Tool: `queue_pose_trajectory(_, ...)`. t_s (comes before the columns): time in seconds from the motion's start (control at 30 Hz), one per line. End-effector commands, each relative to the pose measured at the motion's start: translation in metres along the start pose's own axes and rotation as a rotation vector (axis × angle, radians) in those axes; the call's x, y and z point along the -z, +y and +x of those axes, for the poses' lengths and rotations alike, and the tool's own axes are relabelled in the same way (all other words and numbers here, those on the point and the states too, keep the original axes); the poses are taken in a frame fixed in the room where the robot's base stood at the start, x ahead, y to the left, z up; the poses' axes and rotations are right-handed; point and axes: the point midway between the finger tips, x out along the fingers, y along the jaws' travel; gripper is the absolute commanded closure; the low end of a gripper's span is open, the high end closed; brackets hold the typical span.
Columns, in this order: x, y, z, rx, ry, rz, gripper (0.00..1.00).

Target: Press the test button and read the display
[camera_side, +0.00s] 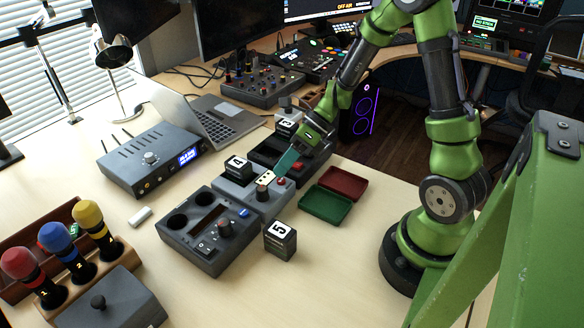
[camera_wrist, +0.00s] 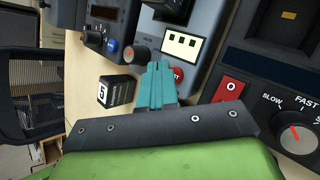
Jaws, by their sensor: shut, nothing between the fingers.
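The test unit (camera_side: 236,192) is a grey box in the middle of the table, with a knob (camera_side: 263,190) and a red button (camera_side: 281,183) on top. In the wrist view the red button (camera_wrist: 176,75), with partly hidden white lettering, sits just beside my fingertips. My gripper (camera_side: 284,170) has teal fingers, shut and empty, pointing down at the unit by the button. In the wrist view the fingers (camera_wrist: 157,72) overlap the button's edge; I cannot tell whether they touch it.
A black block marked 5 (camera_side: 280,240) stands in front, another marked 4 (camera_side: 238,167) behind. A dark device with a speed dial (camera_wrist: 296,138) and red switch (camera_wrist: 229,87) is close by. Red (camera_side: 343,183) and green (camera_side: 326,204) trays lie right. A grey console (camera_side: 207,243) stands left.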

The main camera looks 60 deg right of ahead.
Motion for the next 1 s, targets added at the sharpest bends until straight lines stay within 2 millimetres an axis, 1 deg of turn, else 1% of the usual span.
queue_pose_trajectory(0.13,-0.003,0.002,-0.004,0.001,-0.002,-0.002,1.00)
queue_pose_trajectory(0.53,-0.024,0.023,-0.032,0.001,-0.002,-0.003,1.00)
queue_pose_trajectory(0.7,-0.030,0.029,-0.040,0.001,-0.002,-0.002,1.00)
queue_pose_trajectory(1.0,-0.030,0.030,-0.042,0.000,0.000,0.000,1.00)
